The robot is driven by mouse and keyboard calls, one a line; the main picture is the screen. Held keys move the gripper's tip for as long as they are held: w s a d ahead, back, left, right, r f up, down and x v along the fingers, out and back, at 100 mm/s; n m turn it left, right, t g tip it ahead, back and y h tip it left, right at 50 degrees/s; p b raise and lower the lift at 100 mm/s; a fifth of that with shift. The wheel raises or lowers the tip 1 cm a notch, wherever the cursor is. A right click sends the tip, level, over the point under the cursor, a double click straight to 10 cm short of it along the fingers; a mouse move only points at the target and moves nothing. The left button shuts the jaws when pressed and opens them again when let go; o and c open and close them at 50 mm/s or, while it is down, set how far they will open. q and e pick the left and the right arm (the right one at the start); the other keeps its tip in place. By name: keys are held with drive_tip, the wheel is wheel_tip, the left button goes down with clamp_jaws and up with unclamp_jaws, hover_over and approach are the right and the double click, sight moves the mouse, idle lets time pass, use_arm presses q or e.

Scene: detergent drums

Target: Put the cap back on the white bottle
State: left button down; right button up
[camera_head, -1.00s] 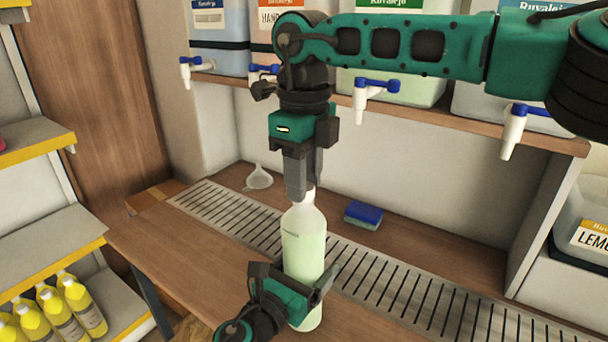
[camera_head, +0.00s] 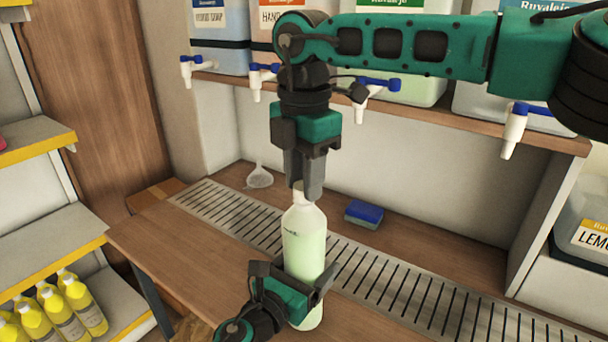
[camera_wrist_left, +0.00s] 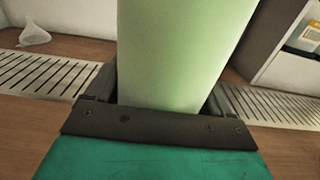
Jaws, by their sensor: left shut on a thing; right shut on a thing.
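The white bottle (camera_head: 304,241), translucent with pale green contents, stands upright at the front edge of the metal grating. My left gripper (camera_head: 308,287) is shut around its lower body; the bottle fills the space between the fingers in the left wrist view (camera_wrist_left: 180,60). My right gripper (camera_head: 306,188) points straight down at the bottle's mouth and is shut on the cap (camera_head: 298,186), a small white piece showing between the fingertips. The cap is at the bottle's neck; the fingers hide most of it, so I cannot tell how it sits.
A blue sponge (camera_head: 364,213) and a white funnel (camera_head: 259,177) lie on the counter behind the grating (camera_head: 400,290). Large drums with blue-handled taps (camera_head: 376,85) stand on the shelf above, close to my right arm. Yellow bottles (camera_head: 70,305) stand at lower left.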

drive_tip(key=m, duration=0.5)
drive_tip(key=shift+m, duration=0.4)
drive_tip(key=m, duration=0.6)
drive_tip(key=shift+w+m, duration=0.1)
drive_tip(key=shift+m, duration=0.3)
drive_tip(key=o, duration=1)
drive_tip(key=shift+r, duration=2.25)
drive_tip(key=shift+c, duration=0.3)
